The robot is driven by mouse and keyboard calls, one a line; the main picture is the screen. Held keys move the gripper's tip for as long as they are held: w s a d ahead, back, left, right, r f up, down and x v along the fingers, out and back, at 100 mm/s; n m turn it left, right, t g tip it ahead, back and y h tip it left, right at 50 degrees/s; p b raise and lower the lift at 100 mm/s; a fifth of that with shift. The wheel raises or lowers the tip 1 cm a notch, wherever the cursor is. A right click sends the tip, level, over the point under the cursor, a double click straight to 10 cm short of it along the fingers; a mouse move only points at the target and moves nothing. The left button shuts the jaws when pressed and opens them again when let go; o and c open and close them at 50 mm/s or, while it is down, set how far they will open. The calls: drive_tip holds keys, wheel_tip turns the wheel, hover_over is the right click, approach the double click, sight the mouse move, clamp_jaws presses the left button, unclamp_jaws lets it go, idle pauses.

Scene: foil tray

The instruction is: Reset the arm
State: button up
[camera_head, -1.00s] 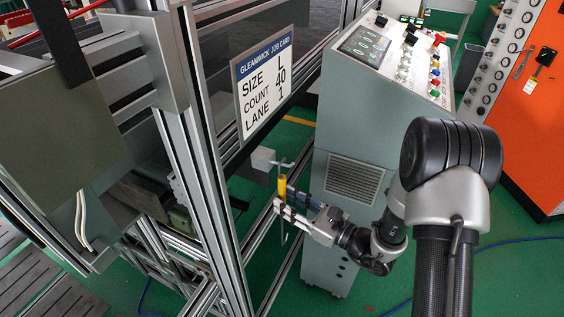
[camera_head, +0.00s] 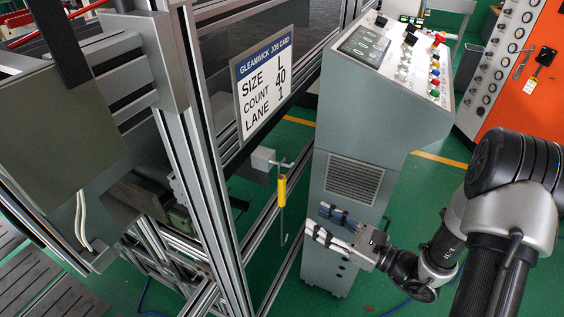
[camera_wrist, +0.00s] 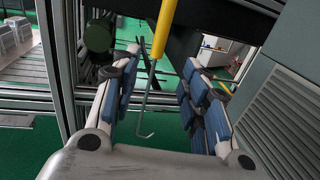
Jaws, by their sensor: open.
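My gripper (camera_head: 322,224) is open and empty in the head view, in front of the grey control console (camera_head: 340,178). A hook tool with a yellow handle (camera_head: 282,190) hangs from a small bracket (camera_head: 283,164) on the machine frame, to the left of my gripper and apart from it. In the wrist view my gripper (camera_wrist: 160,105) shows its two blue-padded fingers spread wide. The yellow handle (camera_wrist: 164,28) and its thin metal hook (camera_wrist: 148,110) appear between and beyond them.
Aluminium posts (camera_head: 205,150) stand left of the hanging tool. An orange cabinet (camera_head: 535,105) stands at the right. Green floor (camera_head: 425,185) is open between console and cabinet.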

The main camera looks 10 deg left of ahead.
drive_tip(key=s+a+r+n+g+h, duration=0.2)
drive_tip(key=s+r+n+g, duration=0.2)
drive_tip(key=s+n+g, duration=0.3)
drive_tip(key=s+a+r+n+g+h, duration=0.2)
drive_tip(key=s+r+n+g, duration=0.25)
drive_tip(key=s+n, duration=0.45)
drive_tip(key=s+d+r+n+t+h, duration=0.2)
drive_tip(key=d+r+n+t+h, duration=0.1)
drive_tip(key=d+n+h, duration=0.1)
drive_tip(key=s+d+r+n+t+h, duration=0.3)
drive_tip(key=d+n+t+h, duration=0.1)
drive_tip(key=d+h, duration=0.3)
drive_tip(key=shift+d+r, duration=0.35)
drive_tip(key=shift+d, duration=0.55)
